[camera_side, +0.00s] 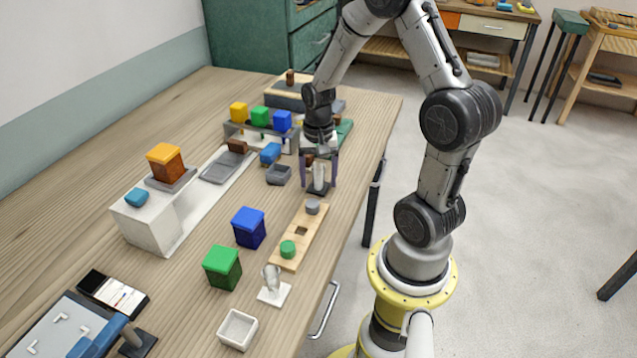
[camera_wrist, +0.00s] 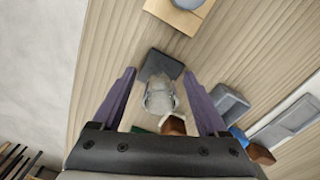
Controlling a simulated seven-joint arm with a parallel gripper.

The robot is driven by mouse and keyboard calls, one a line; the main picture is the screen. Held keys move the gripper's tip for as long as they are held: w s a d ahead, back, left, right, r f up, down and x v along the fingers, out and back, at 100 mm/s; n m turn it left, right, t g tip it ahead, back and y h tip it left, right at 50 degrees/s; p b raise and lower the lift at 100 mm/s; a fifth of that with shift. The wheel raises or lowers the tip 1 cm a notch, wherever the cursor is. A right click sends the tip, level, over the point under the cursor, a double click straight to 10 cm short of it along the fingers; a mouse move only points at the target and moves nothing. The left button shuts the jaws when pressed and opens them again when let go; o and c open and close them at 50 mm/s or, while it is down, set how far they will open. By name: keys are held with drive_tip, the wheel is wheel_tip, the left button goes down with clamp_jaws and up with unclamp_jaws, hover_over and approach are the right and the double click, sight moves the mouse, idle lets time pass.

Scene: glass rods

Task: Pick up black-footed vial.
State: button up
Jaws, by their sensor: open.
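The black-footed vial (camera_side: 319,175) is a clear glass vessel standing on a dark square foot (camera_side: 318,190), near the table's right edge. In the wrist view, the vial (camera_wrist: 160,97) shows between my fingers, with its dark foot (camera_wrist: 161,64) beyond it. My gripper (camera_side: 320,183) is open, with one purple finger on each side of the vial. In the wrist view, gaps show between the glass and both fingers of my gripper (camera_wrist: 159,73). A similar vial on a white foot (camera_side: 273,283) stands nearer the front.
A wooden strip (camera_side: 302,240) with a green and a grey cylinder lies in front of the vial. A small grey tray (camera_side: 279,175) and a blue piece (camera_side: 270,153) sit to its left. A brown piece (camera_wrist: 173,126) shows close to the glass in the wrist view.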

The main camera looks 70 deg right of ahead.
clamp_jaws()
idle(0.3)
drive_tip(key=shift+r, duration=0.1)
